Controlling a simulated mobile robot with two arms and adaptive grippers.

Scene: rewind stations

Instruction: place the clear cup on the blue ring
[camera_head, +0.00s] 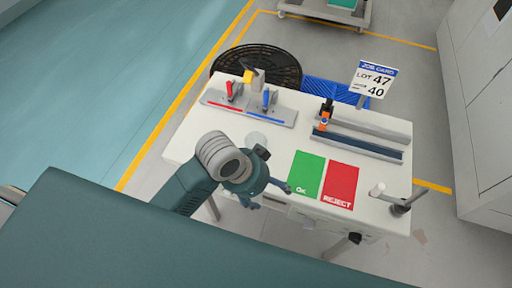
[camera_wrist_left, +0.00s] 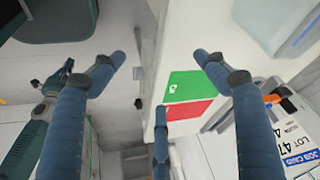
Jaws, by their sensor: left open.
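A faint, pale round shape that looks like the clear cup (camera_head: 256,138) stands on the white table, just beyond my left gripper in the head view. In the left wrist view a translucent, bluish-grey shape at the upper right may be the same cup (camera_wrist_left: 292,30); I cannot be sure. My left gripper (camera_head: 270,182) is over the table's near edge, open and apart from the cup. In the left wrist view its three blue-grey fingers (camera_wrist_left: 160,78) are spread with nothing between them. I cannot make out the blue ring in either view.

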